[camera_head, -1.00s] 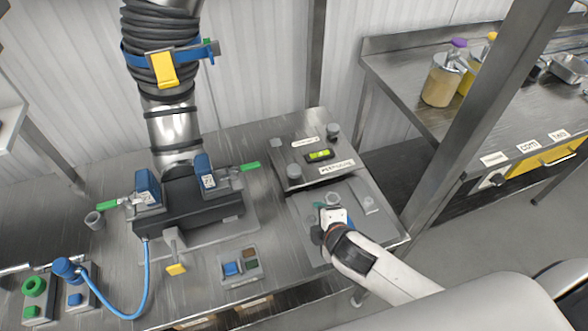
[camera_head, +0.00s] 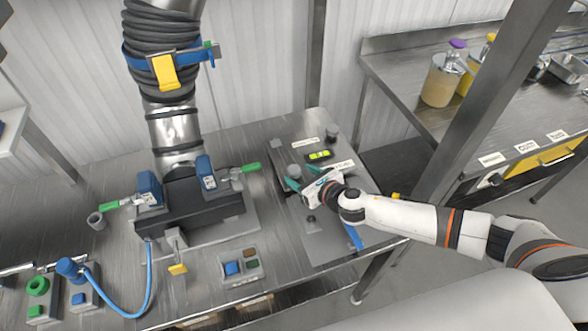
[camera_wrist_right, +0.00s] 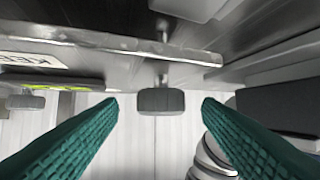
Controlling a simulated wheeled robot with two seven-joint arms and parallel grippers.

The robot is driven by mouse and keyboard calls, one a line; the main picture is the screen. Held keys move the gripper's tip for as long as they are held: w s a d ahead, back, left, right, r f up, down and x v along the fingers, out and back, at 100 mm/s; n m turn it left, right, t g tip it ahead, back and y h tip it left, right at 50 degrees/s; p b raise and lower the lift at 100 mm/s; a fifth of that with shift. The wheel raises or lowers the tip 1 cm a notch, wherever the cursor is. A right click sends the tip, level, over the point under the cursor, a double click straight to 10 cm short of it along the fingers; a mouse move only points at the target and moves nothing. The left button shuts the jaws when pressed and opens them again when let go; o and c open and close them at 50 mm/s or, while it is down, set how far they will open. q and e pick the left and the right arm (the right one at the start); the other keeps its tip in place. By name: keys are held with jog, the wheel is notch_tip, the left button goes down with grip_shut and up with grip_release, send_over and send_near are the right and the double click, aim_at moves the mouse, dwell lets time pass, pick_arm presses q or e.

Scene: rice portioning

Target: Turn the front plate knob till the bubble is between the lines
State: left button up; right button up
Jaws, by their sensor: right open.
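The tilting plate (camera_head: 283,152) lies on the table right of the black machine. Its level vial (camera_head: 319,155) is bright yellow-green; the bubble's place against the lines is too small to tell. The grey front knob (camera_head: 293,171) stands at the plate's front left corner. My right gripper (camera_head: 303,177) is open just in front of this knob, its teal fingers pointing at it. In the right wrist view a grey knob (camera_wrist_right: 161,101) shows between the two open fingers (camera_wrist_right: 160,104), apart from both. My left gripper is out of view.
A second knob (camera_head: 331,132) stands at the plate's back right. The black machine (camera_head: 190,215) with blue and green handles is to the left. A button box (camera_head: 240,267) sits at the table's front. A steel post (camera_head: 480,130) rises at the right.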

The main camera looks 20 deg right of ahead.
aim_at(298, 174)
jog(key=shift+x, duration=2)
jog(key=shift+c, duration=0.6)
jog(key=c, duration=0.9)
